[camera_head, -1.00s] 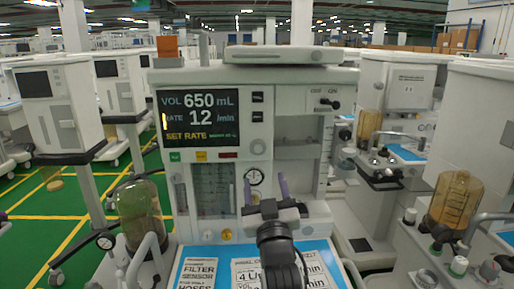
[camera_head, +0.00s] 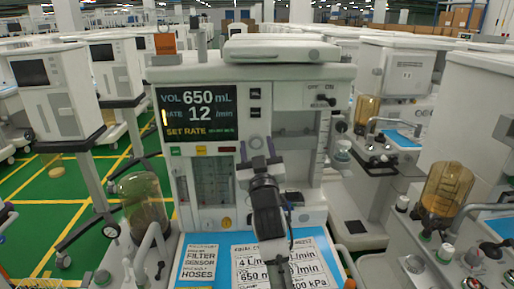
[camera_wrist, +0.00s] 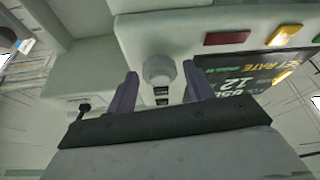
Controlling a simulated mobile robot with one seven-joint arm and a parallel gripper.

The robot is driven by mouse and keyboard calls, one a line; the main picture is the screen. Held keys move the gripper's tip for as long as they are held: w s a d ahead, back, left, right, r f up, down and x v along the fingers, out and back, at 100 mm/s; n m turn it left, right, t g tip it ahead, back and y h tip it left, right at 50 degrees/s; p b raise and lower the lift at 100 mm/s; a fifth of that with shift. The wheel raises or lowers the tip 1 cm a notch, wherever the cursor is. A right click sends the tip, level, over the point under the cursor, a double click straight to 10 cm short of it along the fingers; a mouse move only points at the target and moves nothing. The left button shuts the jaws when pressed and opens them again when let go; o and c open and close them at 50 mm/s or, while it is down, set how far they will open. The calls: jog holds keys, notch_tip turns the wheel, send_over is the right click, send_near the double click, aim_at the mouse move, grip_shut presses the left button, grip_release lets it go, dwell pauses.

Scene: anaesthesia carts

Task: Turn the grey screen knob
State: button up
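The grey screen knob (camera_head: 256,142) is on the front panel of the anaesthesia machine, to the lower right of the screen (camera_head: 197,113). The screen reads VOL 650 mL, RATE 12 /min and SET RATE. My gripper (camera_head: 257,150) is raised in front of the panel, its purple fingers on either side of the knob. In the wrist view the round, pale grey knob (camera_wrist: 159,69) shows between the two open fingers of my gripper (camera_wrist: 160,77), with a gap on each side. I cannot tell whether the fingertips reach past its face.
Red (camera_wrist: 227,38) and yellow (camera_wrist: 284,35) buttons sit beside the knob in the wrist view. A blue worktop with printed cards (camera_head: 222,240) lies below my arm. An amber canister (camera_head: 444,190) stands at right, a greenish one (camera_head: 142,205) at left.

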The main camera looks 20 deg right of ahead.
jog(key=c, duration=0.8)
jog(key=shift+o, duration=0.2)
jog(key=shift+f+n+b, duration=0.15)
jog(key=shift+n+b, duration=0.15)
jog(key=shift+b, duration=0.4)
jog(key=shift+s+f+n+y+b, duration=0.15)
jog(key=shift+n+y+b, duration=0.35)
jog(key=shift+n+b, duration=0.5)
jog(key=n+y+b, duration=0.1)
jog(key=b, duration=0.2)
jog(key=shift+d+n, duration=0.1)
jog(key=shift+n, duration=0.3)
jog(key=n+y+b, duration=0.1)
jog(key=n+b, duration=0.2)
jog(key=n+g+y+b, duration=0.1)
jog(key=n+y+b, duration=0.1)
jog(key=n+b, duration=0.1)
jog(key=shift+d, duration=0.1)
jog(key=n+b, duration=0.1)
jog(key=n, duration=0.1)
jog(key=r+n+g+y+b, duration=0.1)
jog(key=n, duration=0.2)
jog(key=shift+g, duration=0.3)
jog(key=n+g, duration=0.1)
jog(key=n, duration=0.1)
jog(key=n+g, duration=0.1)
jog(key=n, duration=0.2)
jog(key=shift+d+r+n, duration=0.1)
jog(key=shift+r+n, duration=0.05)
jog(key=shift+n, duration=0.15)
